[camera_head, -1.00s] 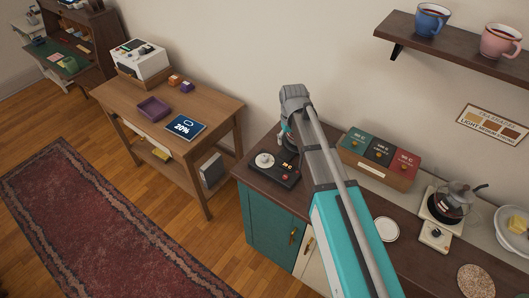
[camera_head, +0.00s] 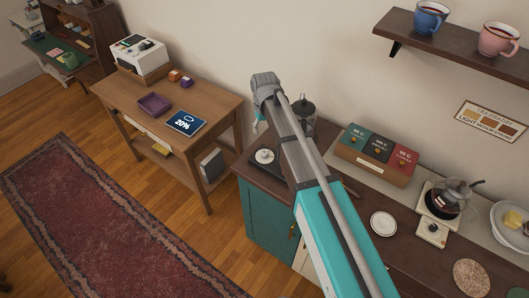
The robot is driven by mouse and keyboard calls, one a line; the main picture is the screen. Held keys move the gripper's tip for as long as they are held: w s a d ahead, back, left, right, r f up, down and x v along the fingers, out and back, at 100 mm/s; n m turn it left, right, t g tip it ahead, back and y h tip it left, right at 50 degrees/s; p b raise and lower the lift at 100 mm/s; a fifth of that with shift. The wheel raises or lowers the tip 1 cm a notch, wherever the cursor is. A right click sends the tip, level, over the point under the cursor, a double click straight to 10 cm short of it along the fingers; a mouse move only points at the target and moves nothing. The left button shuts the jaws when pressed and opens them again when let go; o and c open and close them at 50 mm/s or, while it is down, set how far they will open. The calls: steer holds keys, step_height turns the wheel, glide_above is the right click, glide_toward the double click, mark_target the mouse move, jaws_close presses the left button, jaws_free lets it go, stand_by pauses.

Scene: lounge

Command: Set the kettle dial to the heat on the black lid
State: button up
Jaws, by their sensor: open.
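The kettle base (camera_head: 286,177) is a dark plate at the left end of the counter, with a pale round dial (camera_head: 264,156) on it. My arm hides its display. A dark kettle (camera_head: 306,107) shows partly behind my arm. A wooden box (camera_head: 352,161) on the counter has a green lid (camera_head: 355,138), a black lid (camera_head: 379,147) and a red lid (camera_head: 403,159); their small heat labels are too small to read surely. My gripper (camera_head: 257,125) is open, partly hidden by my wrist, and appears above and behind the dial, apart from it.
To the right, a glass pot (camera_head: 445,198) stands on a white device with its own knob (camera_head: 432,231). A white saucer (camera_head: 383,223), a cork mat (camera_head: 471,278) and a bowl (camera_head: 515,232) also stand there. A shelf (camera_head: 455,50) with mugs hangs above.

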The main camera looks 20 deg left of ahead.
mark_target(265, 152)
steer(key=shift+f+b, duration=6.6)
steer(key=shift+f, duration=0.15)
jaws_close()
